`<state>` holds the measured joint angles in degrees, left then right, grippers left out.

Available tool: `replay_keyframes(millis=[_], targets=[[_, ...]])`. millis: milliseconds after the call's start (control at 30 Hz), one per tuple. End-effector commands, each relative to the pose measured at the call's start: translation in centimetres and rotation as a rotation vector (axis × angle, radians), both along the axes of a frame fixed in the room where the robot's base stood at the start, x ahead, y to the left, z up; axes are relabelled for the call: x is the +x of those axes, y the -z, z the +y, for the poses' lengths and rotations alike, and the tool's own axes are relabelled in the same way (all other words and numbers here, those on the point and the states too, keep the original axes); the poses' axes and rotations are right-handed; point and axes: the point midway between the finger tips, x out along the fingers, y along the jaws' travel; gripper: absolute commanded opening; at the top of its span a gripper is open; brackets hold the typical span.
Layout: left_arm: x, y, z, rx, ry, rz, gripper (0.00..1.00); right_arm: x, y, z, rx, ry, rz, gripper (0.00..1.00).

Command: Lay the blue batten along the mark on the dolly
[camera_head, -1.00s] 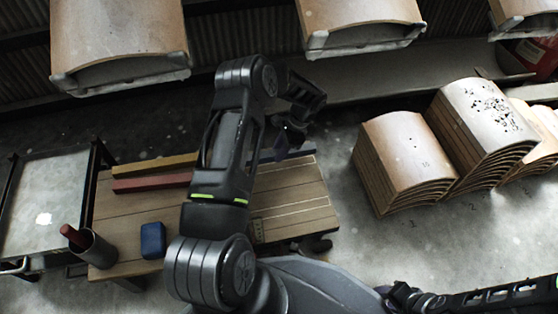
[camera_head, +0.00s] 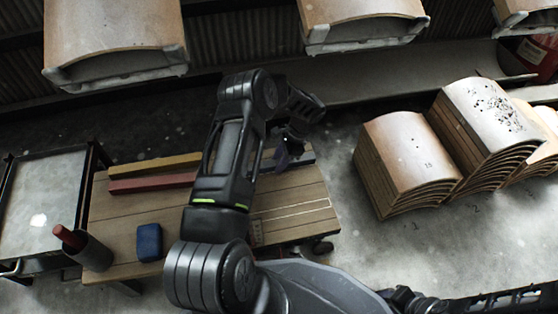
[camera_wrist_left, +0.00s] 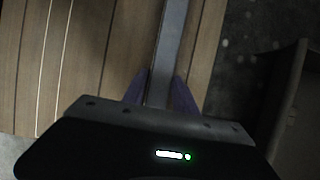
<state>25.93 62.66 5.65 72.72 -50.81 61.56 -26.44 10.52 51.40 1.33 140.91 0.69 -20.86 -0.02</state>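The blue batten (camera_head: 307,156) lies along the far right edge of the wooden dolly top (camera_head: 120,212); my left arm hides part of it. My left gripper (camera_head: 288,158) is down at the batten. In the left wrist view the batten (camera_wrist_left: 173,40) looks grey-blue and runs between the two purple fingers (camera_wrist_left: 163,82). The fingers stand on either side of it, very close, with a thin gap seeming to show at the left one. Pale mark lines (camera_head: 295,211) cross the right part of the dolly top. My right gripper is out of view.
A yellow batten (camera_head: 155,166) and a red batten (camera_head: 150,183) lie left of my arm. A blue block (camera_head: 149,242) and a cup with a red stick (camera_head: 92,252) stand near the front left. A grey-topped cart (camera_head: 40,205) adjoins. Curved panel stacks (camera_head: 405,155) stand right.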

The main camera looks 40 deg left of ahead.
Motion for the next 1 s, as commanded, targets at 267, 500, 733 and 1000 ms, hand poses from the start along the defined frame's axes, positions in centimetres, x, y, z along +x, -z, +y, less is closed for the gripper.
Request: replay_keyframes(millis=[267, 500, 733, 1000], targets=[[0.0, 0.0, 0.0, 0.000, 0.000, 0.000, 0.48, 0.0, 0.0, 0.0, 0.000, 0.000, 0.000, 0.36], [0.0, -0.6, 0.0, 0.000, 0.000, 0.000, 0.48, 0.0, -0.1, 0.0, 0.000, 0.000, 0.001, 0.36], [1.0, -3.7, -0.8, 0.001, 0.002, -0.002, 0.48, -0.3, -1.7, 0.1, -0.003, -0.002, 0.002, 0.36], [2.1, -7.0, -1.6, 0.001, 0.000, 0.000, 0.48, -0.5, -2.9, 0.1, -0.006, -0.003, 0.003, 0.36]])
